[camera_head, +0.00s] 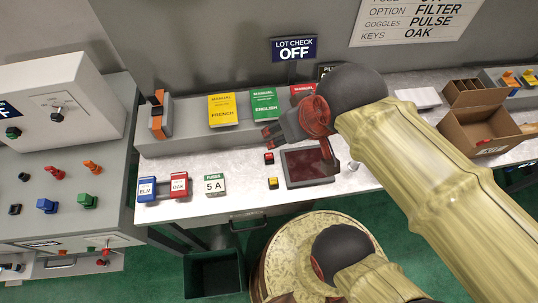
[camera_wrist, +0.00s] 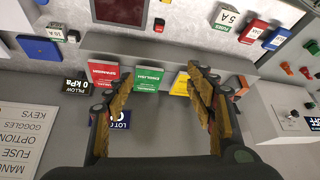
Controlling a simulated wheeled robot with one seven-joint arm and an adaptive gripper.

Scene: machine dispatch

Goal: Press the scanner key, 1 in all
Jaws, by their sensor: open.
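A dark red flat panel (camera_head: 307,167) lies on the white bench. Left of it are a small red button (camera_head: 269,158) and a small yellow button (camera_head: 273,183). No label naming a scanner is readable, so I cannot tell which one is the scanner key. The panel (camera_wrist: 120,10) and the red button (camera_wrist: 158,24) also show at the top of the wrist view. My gripper (camera_head: 279,131) is raised behind the buttons, near the manuals. In the wrist view my gripper (camera_wrist: 150,95) has its fingers spread with nothing between them.
Yellow (camera_head: 222,110), green (camera_head: 264,105) and red (camera_head: 302,93) manuals stand on the back ledge. An orange-and-black item (camera_head: 158,115) is left of them. A cardboard box (camera_head: 478,132) stands right.

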